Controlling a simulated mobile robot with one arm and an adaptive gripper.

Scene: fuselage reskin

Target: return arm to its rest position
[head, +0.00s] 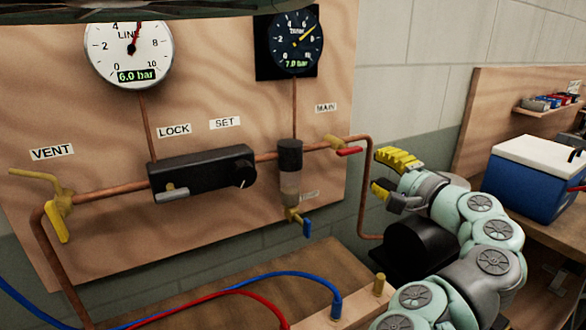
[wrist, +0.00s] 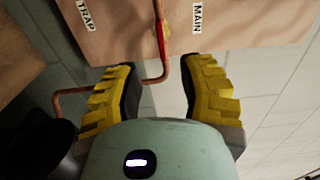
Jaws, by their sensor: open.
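My gripper (head: 384,175) is open and empty, with yellow ribbed fingers, to the right of the wooden panel in the head view. In the wrist view my gripper (wrist: 160,88) has its two fingers spread apart with nothing between them. My arm bends up from the lower right of the head view. The MAIN valve's red handle (head: 349,151) is just left of the fingers in the head view. The red handle also shows beyond the fingertips in the wrist view (wrist: 163,40). I cannot tell the exact gap, but the fingers are not closed around it.
The panel (head: 100,110) carries a LINE gauge (head: 129,52), a second gauge (head: 295,41), a black regulator (head: 203,173) and a yellow VENT valve (head: 58,212). A copper pipe (head: 367,200) runs down near my gripper. A blue cooler (head: 535,178) stands on the bench at right.

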